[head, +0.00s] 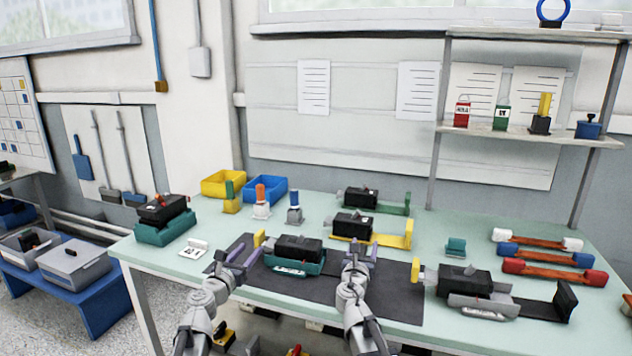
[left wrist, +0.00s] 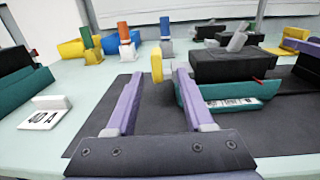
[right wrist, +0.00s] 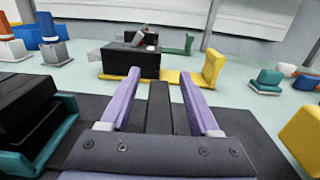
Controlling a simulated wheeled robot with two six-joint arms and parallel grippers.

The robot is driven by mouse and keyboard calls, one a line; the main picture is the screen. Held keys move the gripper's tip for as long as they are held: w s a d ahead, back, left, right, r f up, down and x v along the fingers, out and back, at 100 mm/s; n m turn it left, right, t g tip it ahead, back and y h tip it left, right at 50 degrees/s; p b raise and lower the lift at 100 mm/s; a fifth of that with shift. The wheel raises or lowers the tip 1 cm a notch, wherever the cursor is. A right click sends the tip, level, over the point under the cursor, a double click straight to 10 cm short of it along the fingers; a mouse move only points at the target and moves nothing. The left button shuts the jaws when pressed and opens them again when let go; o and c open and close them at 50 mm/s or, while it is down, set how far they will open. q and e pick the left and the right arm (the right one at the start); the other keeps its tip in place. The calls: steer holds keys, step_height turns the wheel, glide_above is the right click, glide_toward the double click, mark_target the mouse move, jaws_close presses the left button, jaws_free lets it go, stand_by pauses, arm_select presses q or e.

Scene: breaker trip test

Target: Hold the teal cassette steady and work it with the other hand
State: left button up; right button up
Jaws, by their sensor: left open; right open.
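A teal cassette (head: 287,268) holding a black breaker block (head: 298,247) sits on the dark mat (head: 390,292), between my two grippers. A white label is on its front face. In the left wrist view the cassette (left wrist: 185,98) is just right of the fingers; in the right wrist view it (right wrist: 62,133) is at the left edge, partly cut off. My left gripper (head: 242,257) is open and empty, left of the cassette. My right gripper (head: 361,250) is open and empty, right of it. Neither visibly touches it. Another teal cassette (head: 158,236) with a black block stands at the table's left end.
A yellow holder (head: 385,241) with a black block stands behind, a green one (head: 392,210) farther back. A grey holder (head: 480,303) with a black block is at right. Yellow (head: 223,186) and blue (head: 265,191) bins stand at the back. Coloured-ended bars (head: 553,274) lie at right.

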steer(key=v, duration=1.2)
